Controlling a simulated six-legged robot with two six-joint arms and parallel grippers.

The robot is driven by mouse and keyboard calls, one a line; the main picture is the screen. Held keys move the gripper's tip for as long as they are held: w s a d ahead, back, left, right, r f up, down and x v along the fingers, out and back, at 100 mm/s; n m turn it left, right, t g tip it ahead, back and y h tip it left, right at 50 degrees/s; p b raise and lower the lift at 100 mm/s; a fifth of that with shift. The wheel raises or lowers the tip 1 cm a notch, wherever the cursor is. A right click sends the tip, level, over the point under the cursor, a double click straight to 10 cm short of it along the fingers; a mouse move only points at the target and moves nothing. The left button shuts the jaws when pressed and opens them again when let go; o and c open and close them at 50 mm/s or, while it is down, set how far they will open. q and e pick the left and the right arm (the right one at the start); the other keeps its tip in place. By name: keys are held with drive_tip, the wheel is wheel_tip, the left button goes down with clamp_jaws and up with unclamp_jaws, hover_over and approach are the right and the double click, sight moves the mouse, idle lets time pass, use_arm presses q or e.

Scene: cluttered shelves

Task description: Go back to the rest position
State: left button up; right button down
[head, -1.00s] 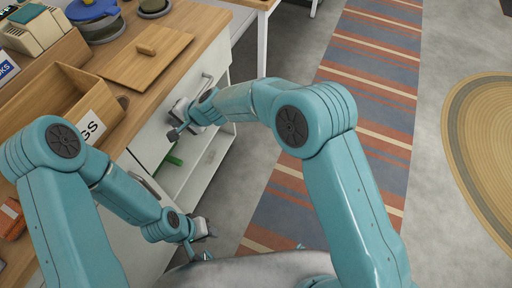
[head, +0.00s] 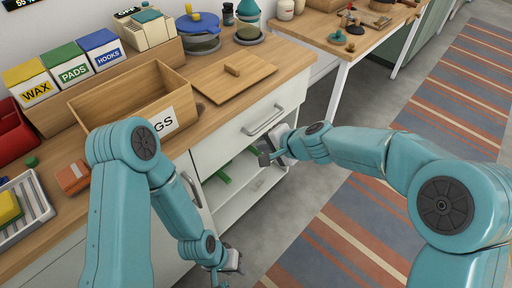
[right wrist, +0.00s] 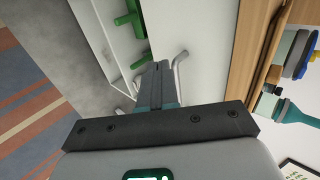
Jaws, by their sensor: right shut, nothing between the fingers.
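My right gripper (head: 267,154) is in front of the white cabinet (head: 225,143), just below the bar handle (head: 265,121) of its upper front. In the right wrist view its fingers (right wrist: 158,75) are together with nothing between them, and the handle (right wrist: 180,62) shows close beside the tips. My left gripper (head: 232,262) hangs low by the cabinet at the bottom of the head view. It is small and partly hidden by its wrist, so its opening is unclear.
The wooden worktop (head: 212,107) carries an open wooden box (head: 128,89), a flat wooden lid (head: 227,78) and labelled bins (head: 71,67). Green items (head: 222,175) sit in the open shelf under the upper front. A striped rug (head: 345,235) covers clear floor at right.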

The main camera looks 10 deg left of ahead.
drive_tip(key=d+f+m+p, duration=0.2)
drive_tip(key=d+p, duration=0.2)
drive_tip(key=d, duration=0.4)
drive_tip(key=s+d+f+g+h+p, duration=0.3)
drive_tip(key=s+d+f, duration=0.5)
drive_tip(key=s+d+f+n+p, duration=0.1)
drive_tip(key=s+d+f+n, duration=0.1)
drive_tip(key=s, duration=0.7)
drive_tip(key=s+d+f+n+g+h+p, duration=0.1)
drive_tip(key=s+d+f+n+p, duration=0.1)
drive_tip(key=s, duration=0.7)
drive_tip(key=shift+s+d+f+n, duration=0.25)
drive_tip(key=shift+d+f+n, duration=0.25)
drive_tip(key=shift+n, duration=0.6)
